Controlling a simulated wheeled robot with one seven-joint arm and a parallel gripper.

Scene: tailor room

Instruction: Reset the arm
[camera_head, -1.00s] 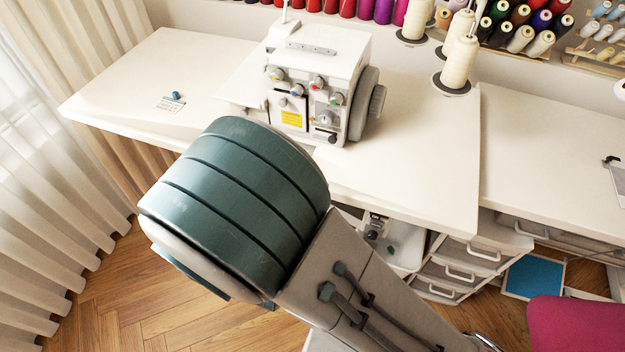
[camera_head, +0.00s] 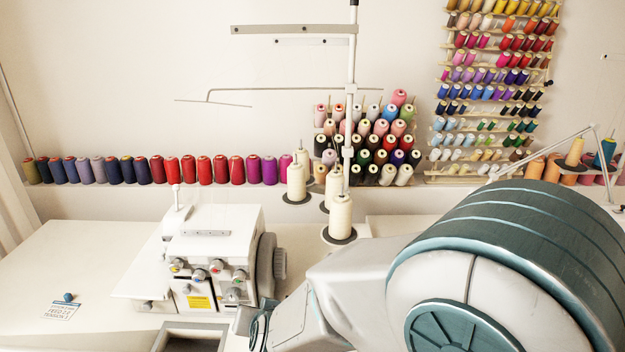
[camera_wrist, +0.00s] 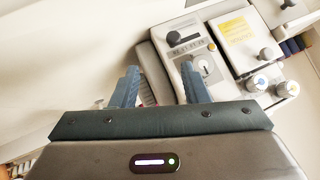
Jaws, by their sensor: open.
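My arm (camera_head: 500,270) fills the lower right of the head view and reaches left toward the white sewing machine (camera_head: 215,255). My gripper shows in the wrist view (camera_wrist: 160,86) with its two blue-grey fingers apart and nothing held between them. The sewing machine (camera_wrist: 205,70) lies beyond the fingertips there, with its dials and yellow label in sight. I cannot tell the exact gap between the fingers and the machine. In the head view the gripper end is small and partly cut off near the machine's lower right.
The white table (camera_head: 60,265) is mostly clear on the left, with a small blue object (camera_head: 68,297) and a printed card (camera_head: 64,311). Cream thread cones (camera_head: 341,215) stand behind the machine under a tall thread stand (camera_head: 350,100). Spool racks (camera_head: 495,90) line the wall.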

